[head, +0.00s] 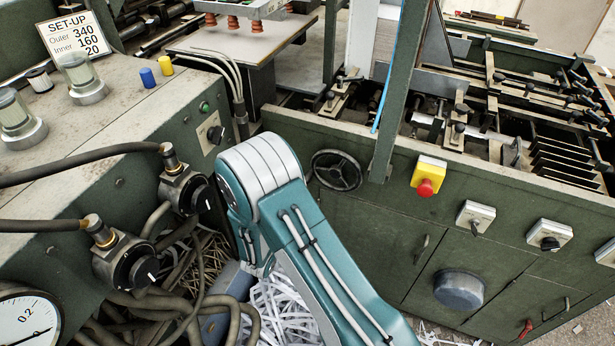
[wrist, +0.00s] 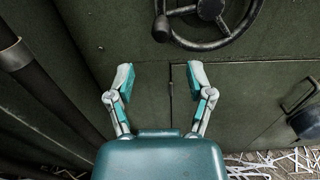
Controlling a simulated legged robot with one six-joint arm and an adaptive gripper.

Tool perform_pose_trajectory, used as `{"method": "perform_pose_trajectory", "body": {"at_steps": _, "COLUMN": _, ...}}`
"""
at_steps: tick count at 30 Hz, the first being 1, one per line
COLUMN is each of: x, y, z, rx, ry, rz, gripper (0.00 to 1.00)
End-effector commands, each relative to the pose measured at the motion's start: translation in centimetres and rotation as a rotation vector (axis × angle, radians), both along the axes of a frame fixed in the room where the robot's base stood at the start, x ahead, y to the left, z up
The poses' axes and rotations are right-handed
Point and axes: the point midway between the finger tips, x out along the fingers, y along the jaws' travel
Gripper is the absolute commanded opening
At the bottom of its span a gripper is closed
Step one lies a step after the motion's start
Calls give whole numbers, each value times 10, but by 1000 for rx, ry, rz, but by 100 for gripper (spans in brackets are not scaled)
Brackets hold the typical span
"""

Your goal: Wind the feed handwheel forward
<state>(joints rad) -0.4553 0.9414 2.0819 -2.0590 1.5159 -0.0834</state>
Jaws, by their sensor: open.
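The feed handwheel (head: 337,170) is a dark spoked wheel on the green machine front, just right of my teal arm in the head view. In the wrist view the handwheel (wrist: 225,14) is cut off by the top edge; its hub, spokes and lower rim show, with a dark knob on the rim's left side. My gripper (wrist: 158,78) is open and empty, its two teal-padded fingers pointing at the panel below and left of the wheel. The fingers appear apart from the wheel. In the head view the gripper is hidden behind my arm.
A red stop button (head: 425,187) on a yellow box and several rotary switches sit right of the wheel. A green post (head: 402,100) rises beside it. Hoses and two dark regulators (head: 125,268) crowd the left. Paper strips (head: 285,310) lie below.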

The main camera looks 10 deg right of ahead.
Motion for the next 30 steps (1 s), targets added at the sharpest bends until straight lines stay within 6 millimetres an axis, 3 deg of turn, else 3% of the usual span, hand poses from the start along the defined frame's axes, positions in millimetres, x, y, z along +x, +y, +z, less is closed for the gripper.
{"method": "perform_pose_trajectory", "body": {"at_steps": 15, "x": 70, "y": -53, "z": 0, "rx": 2, "ry": -1, "rz": -6, "gripper": 68}}
{"method": "perform_pose_trajectory", "body": {"at_steps": 28, "x": 81, "y": -60, "z": 1, "rx": 1, "ry": -1, "rz": -4, "gripper": 68}}
{"method": "perform_pose_trajectory", "body": {"at_steps": 29, "x": 81, "y": -60, "z": 1, "rx": 1, "ry": -1, "rz": -4, "gripper": 59}}
{"method": "perform_pose_trajectory", "body": {"at_steps": 30, "x": 81, "y": -60, "z": 1, "rx": 1, "ry": -1, "rz": -4, "gripper": 41}}
